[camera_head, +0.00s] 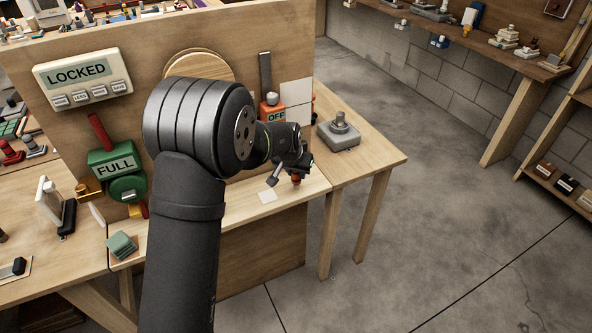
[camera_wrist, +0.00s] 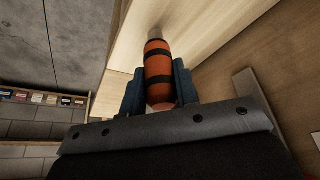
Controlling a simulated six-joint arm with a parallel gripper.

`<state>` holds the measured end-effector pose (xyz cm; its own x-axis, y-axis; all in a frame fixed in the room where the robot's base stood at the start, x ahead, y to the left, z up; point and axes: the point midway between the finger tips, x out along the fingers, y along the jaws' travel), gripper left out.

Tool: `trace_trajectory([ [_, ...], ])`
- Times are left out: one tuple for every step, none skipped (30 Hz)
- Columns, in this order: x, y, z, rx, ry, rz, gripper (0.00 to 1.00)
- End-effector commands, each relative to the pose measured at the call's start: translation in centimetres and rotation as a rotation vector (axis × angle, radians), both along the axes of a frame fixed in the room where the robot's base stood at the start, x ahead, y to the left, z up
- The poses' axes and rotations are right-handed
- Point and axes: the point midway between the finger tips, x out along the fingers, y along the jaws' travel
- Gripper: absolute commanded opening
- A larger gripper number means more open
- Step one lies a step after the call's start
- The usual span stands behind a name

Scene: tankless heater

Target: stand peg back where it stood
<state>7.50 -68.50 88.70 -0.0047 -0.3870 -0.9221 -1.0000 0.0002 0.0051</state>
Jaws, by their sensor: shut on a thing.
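The peg is orange with dark bands and a pale tip; in the wrist view the peg (camera_wrist: 158,75) sits between the two fingers of my gripper (camera_wrist: 159,85). The fingers are shut on it from both sides. In the head view my gripper (camera_head: 289,177) is over the wooden ledge at the foot of the upright panel, near the ledge's right part. A bit of the peg (camera_head: 296,179) shows red-orange below the fingers there. Whether the peg's tip touches the wood cannot be told.
The panel (camera_head: 215,30) carries a LOCKED box (camera_head: 82,78), a green FULL device (camera_head: 113,163) and an orange OFF switch (camera_head: 273,112). A grey block with a knob (camera_head: 339,134) stands on the table at right. Green pads (camera_head: 121,246) lie at the ledge's left end.

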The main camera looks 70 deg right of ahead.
Motion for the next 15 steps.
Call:
trace_trajectory([
  [0.0,0.0,0.02,0.0,0.0,0.0,0.0],
  [0.0,0.0,0.02,0.0,0.0,0.0,0.0],
  [0.0,0.0,0.02,0.0,0.0,0.0,0.0],
  [0.0,-0.01,0.01,0.0,0.0,0.0,0.0],
  [0.0,0.0,0.0,0.0,0.0,0.0,0.0],
  [0.0,-0.01,-0.02,0.0,0.0,0.0,0.0],
  [0.0,0.0,-0.05,0.0,0.0,0.0,0.0],
  [0.0,0.0,-0.09,0.0,0.0,0.0,0.0],
  [0.0,0.01,-0.14,0.0,0.0,0.0,0.0],
  [0.0,0.0,-0.18,0.0,0.0,0.0,0.0],
  [0.0,0.0,-0.23,0.001,0.0,0.0,0.0],
  [0.0,0.0,-0.3,0.001,0.0,0.0,0.0],
  [0.0,0.01,-0.35,0.001,0.0,0.0,0.0],
  [0.0,0.01,-0.39,0.001,0.0,0.0,0.0],
  [0.0,0.0,-0.46,0.001,0.0,0.0,0.0],
])
